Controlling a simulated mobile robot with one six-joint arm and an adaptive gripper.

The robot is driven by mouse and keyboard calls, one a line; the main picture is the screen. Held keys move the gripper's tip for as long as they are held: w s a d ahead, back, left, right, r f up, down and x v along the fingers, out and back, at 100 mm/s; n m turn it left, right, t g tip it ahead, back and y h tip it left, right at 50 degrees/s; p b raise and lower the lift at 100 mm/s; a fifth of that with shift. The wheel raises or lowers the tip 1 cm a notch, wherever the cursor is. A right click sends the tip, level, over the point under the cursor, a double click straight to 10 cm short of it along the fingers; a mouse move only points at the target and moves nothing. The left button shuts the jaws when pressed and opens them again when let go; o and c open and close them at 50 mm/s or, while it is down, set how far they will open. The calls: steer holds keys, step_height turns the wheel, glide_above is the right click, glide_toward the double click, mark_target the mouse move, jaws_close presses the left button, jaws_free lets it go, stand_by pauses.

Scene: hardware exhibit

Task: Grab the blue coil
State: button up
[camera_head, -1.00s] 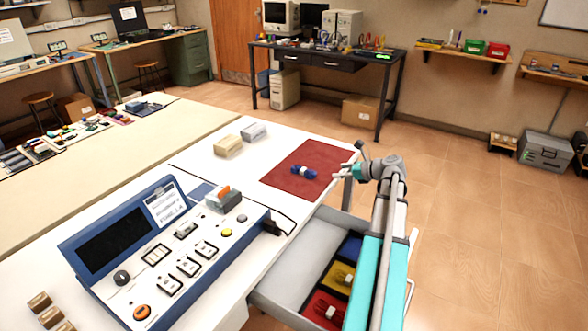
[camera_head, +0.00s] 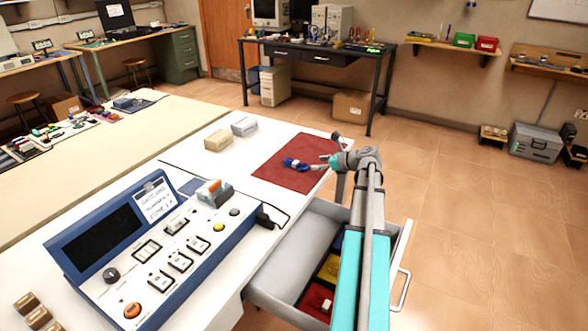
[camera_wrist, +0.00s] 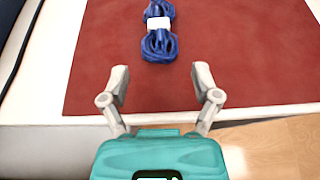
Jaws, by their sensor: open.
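The blue coil (camera_head: 295,164) is a bundle of blue cable with a white band around its middle. It lies on the red mat (camera_head: 275,179) on the white table. In the wrist view the coil (camera_wrist: 158,45) is at the top centre, beyond my fingertips, its long side pointing toward my gripper. In the head view my gripper (camera_head: 322,163) is just right of the coil, over the mat's right part.
An open drawer (camera_head: 283,270) with coloured compartments sticks out below my arm. A blue control panel (camera_head: 165,245) stands on the table at left. A beige box (camera_head: 217,140) and a grey box (camera_head: 244,126) sit behind the mat. The mat around the coil is clear.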

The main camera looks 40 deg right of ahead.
mark_target(299, 163)
steer(key=shift+b+x, duration=0.4)
steer(key=shift+x, duration=1.2)
steer(key=shift+w, duration=0.1)
steer(key=shift+b+x, duration=0.8)
steer(key=shift+x, duration=1.75)
steer(key=shift+a+r, duration=0.15)
steer(key=shift+r, duration=0.05)
jaws_close()
